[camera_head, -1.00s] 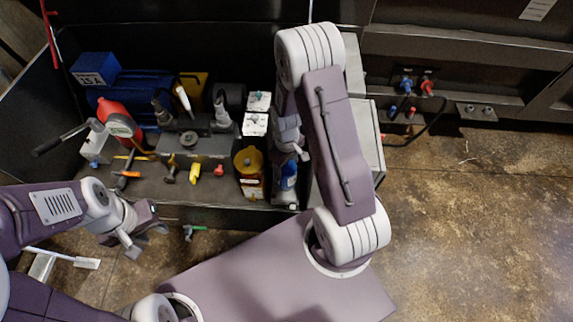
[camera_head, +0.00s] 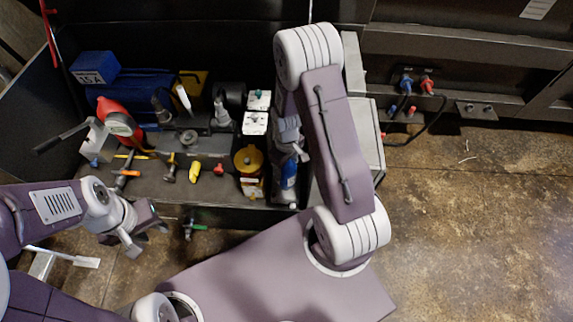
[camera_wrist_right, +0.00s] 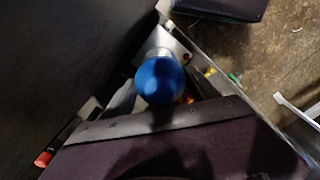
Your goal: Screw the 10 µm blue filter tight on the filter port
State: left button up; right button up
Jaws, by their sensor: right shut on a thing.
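The blue filter (camera_head: 289,170) stands at the right end of the workbench, below my right gripper (camera_head: 293,153). In the right wrist view the filter (camera_wrist_right: 158,78) shows end-on as a round blue bowl, with a pale metal bracket (camera_wrist_right: 168,40) behind it. My right gripper is shut on the filter, its fingers mostly hidden by my own wrist. The port's threads are hidden, so I cannot tell how tightly the filter sits. My left gripper (camera_head: 145,230) is open and empty, in front of the bench's front edge.
A yellow-brown bowl (camera_head: 248,160) stands just left of the filter. A grey cabinet (camera_head: 367,140) stands close on the right. Open floor (camera_head: 480,230) lies further right.

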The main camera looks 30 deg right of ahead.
jog(key=shift+f, duration=0.35)
dwell(1.1)
